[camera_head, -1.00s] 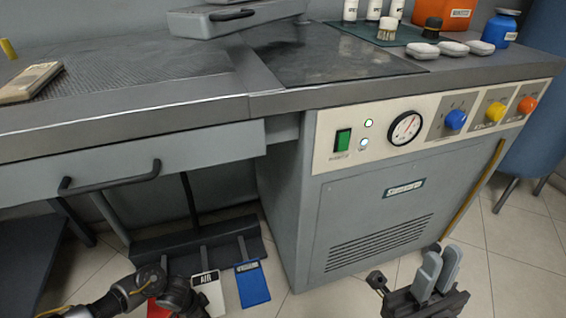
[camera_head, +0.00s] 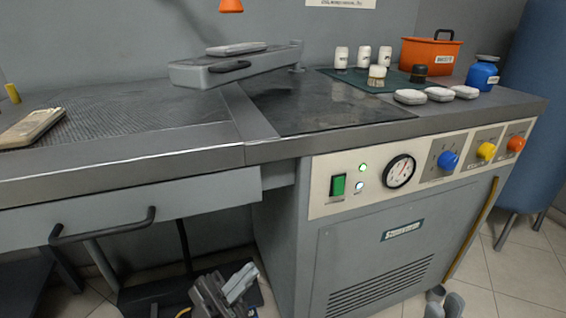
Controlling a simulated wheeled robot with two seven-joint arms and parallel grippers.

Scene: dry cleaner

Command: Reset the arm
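My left gripper (camera_head: 240,282) is low in the picture, in front of the dark pedal area under the bench. Its pale fingers point up and to the right. Nothing shows between them, but their gap is hard to see.
The grey bench (camera_head: 120,165) has a drawer handle (camera_head: 100,228) jutting out. The cabinet (camera_head: 390,250) carries a green switch (camera_head: 338,185), gauge (camera_head: 399,171) and coloured knobs. Bottles, brushes, white pads, an orange caddy (camera_head: 430,55) and a blue jar (camera_head: 482,74) stand at the back right.

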